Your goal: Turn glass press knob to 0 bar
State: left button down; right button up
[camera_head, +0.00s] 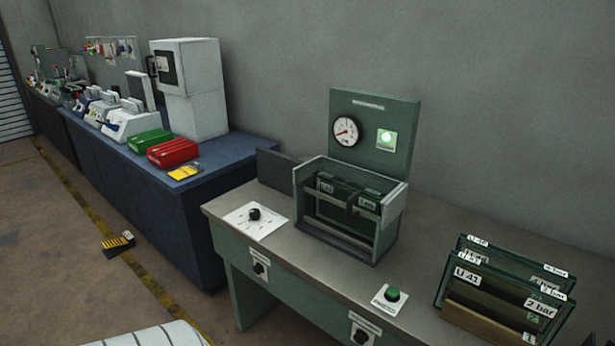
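The glass press (385,240) is a green-grey open box on the workbench, with dark glass frames inside. On its back panel are a round gauge (346,131) with a red needle and a lit green lamp (386,139). The needle points to the lower left; its numbers are too small to read. A black knob (254,214) sits on a white marked plate (268,228) on the bench top, left of the press. Its exact setting cannot be read.
A green button (392,294) sits right of the press. Labelled glass frames (500,290), one marked "2 bar", stand at the bench's right end. Two black knobs (258,268) (361,335) are on the bench front. A blue bench (190,205) with a red box (173,153) stands left.

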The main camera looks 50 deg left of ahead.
aim_at(255, 213)
jog(key=u, duration=2.05)
jog(key=i+j+z, duration=0.1)
jog(key=j, duration=0.25)
jog(key=i+j+z, duration=0.15)
jog(key=i+j, duration=0.15)
jog(key=i+j+z, duration=0.1)
jog(key=j, duration=0.3)
jog(key=i+j+z, duration=0.1)
jog(key=i+j, duration=0.15)
jog(key=j, duration=0.15)
